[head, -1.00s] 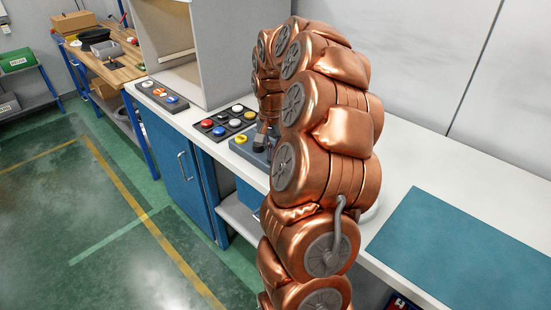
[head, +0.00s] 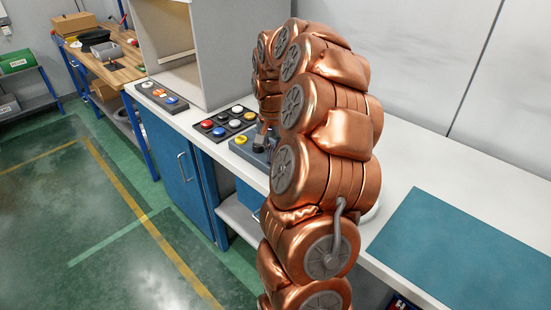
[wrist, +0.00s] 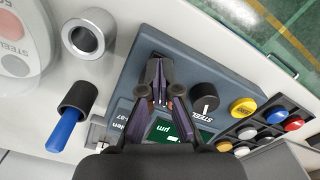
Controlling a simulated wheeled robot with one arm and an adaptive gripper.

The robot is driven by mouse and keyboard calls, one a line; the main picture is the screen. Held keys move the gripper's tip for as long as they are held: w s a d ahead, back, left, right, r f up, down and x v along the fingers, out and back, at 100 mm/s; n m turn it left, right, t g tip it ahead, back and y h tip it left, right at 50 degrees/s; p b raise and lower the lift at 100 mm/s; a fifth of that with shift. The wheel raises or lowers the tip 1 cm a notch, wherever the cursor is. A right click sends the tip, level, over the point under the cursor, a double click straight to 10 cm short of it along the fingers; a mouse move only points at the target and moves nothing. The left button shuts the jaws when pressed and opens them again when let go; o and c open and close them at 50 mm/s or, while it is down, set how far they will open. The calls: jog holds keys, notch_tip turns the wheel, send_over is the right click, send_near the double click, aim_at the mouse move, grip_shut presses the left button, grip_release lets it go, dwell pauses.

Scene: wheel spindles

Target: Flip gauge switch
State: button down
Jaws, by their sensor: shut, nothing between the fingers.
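The gauge (wrist: 185,80) is a dark blue-grey box with a green display (wrist: 165,133) marked µm and a black round knob (wrist: 205,104). It lies under my gripper in the wrist view. My gripper (wrist: 159,66) is shut and empty, with its fingertips together over the gauge's panel, left of the knob. I cannot tell whether the tips touch the panel. The gauge switch is not clearly visible; the fingers hide part of the panel. In the head view the gauge (head: 250,163) is partly behind my copper arm, and my gripper (head: 261,141) shows small beside it.
A black tray of coloured buttons (head: 222,124) stands next to the gauge on the white bench. In the wrist view a metal ring (wrist: 83,39) and a black holder with a blue handle (wrist: 66,130) are to the left. A teal mat (head: 465,250) lies right.

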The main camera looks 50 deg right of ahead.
jog(key=shift+r+p, duration=0.35)
jog(key=shift+r, duration=2.9)
